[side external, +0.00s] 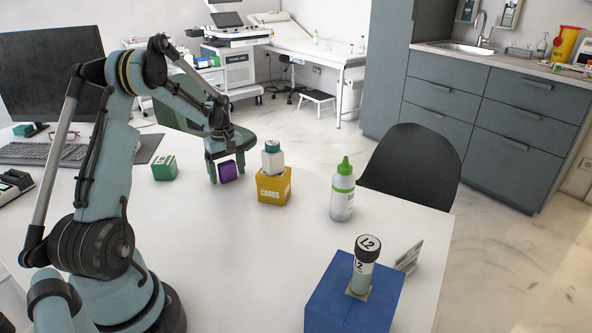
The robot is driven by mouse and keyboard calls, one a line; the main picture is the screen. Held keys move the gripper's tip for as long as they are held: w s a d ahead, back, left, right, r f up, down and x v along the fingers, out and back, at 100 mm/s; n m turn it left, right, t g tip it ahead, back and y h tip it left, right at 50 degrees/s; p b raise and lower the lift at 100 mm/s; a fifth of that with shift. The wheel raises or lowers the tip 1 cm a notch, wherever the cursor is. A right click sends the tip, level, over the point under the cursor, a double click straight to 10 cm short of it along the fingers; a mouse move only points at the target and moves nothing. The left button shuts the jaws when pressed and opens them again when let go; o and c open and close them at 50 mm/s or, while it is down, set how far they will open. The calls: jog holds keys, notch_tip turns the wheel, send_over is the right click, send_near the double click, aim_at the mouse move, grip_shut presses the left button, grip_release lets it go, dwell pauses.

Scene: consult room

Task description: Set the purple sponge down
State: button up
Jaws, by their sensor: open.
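The purple sponge (228,171) is at the far side of the white table, between the fingers of my gripper (226,172). The fingers point down and stand apart, one on each side of the sponge. The sponge appears to rest on or very near the table top; the exact contact under it is hard to tell. My gripper is open.
A green box (165,168) stands left of the sponge. A yellow cards box (274,187) with a small white jar (272,158) on top stands close to the right. Further right are a green-capped bottle (342,190) and a blue box (352,297) bearing a vial (364,265). The front middle of the table (235,255) is clear.

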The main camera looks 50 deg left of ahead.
aim_at(227, 162)
notch_tip(227, 162, up, 12)
jog(key=shift+r, duration=0.1)
dwell(0.4)
jog(key=shift+w+d+r, duration=0.1)
jog(key=shift+d, duration=0.15)
jog(key=w+d+r+m+t, duration=0.1)
jog(key=d+r+m, duration=0.15)
jog(key=d, duration=0.35)
jog(key=w+d+r+m+t+y, duration=0.1)
jog(key=d+m, duration=0.2)
jog(key=d, duration=0.2)
jog(key=w+d+r+m+t, duration=0.1)
jog(key=d+m+t, duration=0.1)
jog(key=d, duration=0.4)
jog(key=s+d+f+m+t, duration=0.1)
jog(key=s+d+m, duration=0.3)
jog(key=d, duration=0.4)
jog(key=s+d+f+m+t+h, duration=0.1)
jog(key=s+d+f+m+t, duration=0.1)
jog(key=s+d+m, duration=0.2)
jog(key=d+m, duration=0.2)
jog(key=d, duration=0.2)
jog(key=shift+f, duration=0.2)
jog(key=shift+m, duration=0.25)
